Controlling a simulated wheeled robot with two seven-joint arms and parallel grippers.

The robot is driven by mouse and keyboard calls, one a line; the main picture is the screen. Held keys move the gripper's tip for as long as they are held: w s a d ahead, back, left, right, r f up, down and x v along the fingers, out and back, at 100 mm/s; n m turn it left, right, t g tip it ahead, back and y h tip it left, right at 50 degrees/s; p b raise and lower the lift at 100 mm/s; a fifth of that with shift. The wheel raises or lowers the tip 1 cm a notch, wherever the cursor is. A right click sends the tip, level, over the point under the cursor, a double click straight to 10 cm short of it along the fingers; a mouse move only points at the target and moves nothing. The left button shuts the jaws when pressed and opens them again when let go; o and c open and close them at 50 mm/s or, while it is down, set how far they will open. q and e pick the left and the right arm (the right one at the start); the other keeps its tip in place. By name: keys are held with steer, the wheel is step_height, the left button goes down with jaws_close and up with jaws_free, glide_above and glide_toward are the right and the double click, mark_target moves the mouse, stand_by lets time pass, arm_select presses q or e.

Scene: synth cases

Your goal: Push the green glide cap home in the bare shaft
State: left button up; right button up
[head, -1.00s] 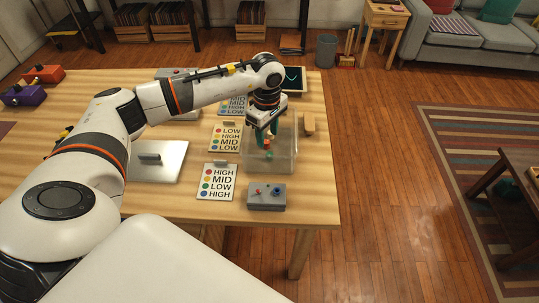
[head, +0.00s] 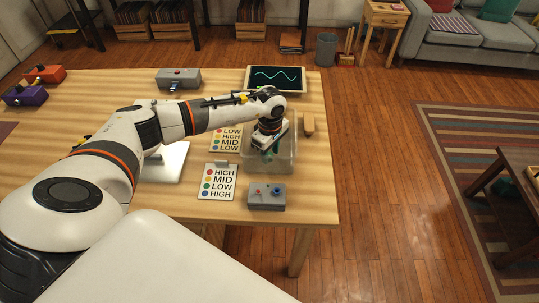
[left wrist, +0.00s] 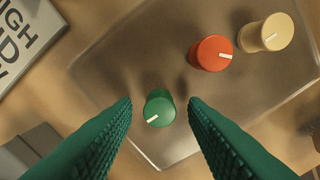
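The green glide cap (left wrist: 159,108), with a white line on its top, stands in a clear shallow tray (head: 287,163). In the left wrist view it sits between the two green fingertips of my left gripper (left wrist: 159,102), with a gap on each side. My left gripper (head: 268,153) is open and points down over the tray. A red cap (left wrist: 212,53) and a cream cap (left wrist: 266,32) stand farther up right in the tray. A grey box (head: 266,202) in front of the tray carries a red and a blue fitting; I cannot make out a bare shaft there. My right gripper is not in view.
Label cards (head: 218,182) stand left of the tray. A second grey box (head: 178,78) and a screen with a wave (head: 275,78) are at the back.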

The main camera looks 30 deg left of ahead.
arm_select(q)
jaws_close()
steer(key=shift+r, duration=0.1)
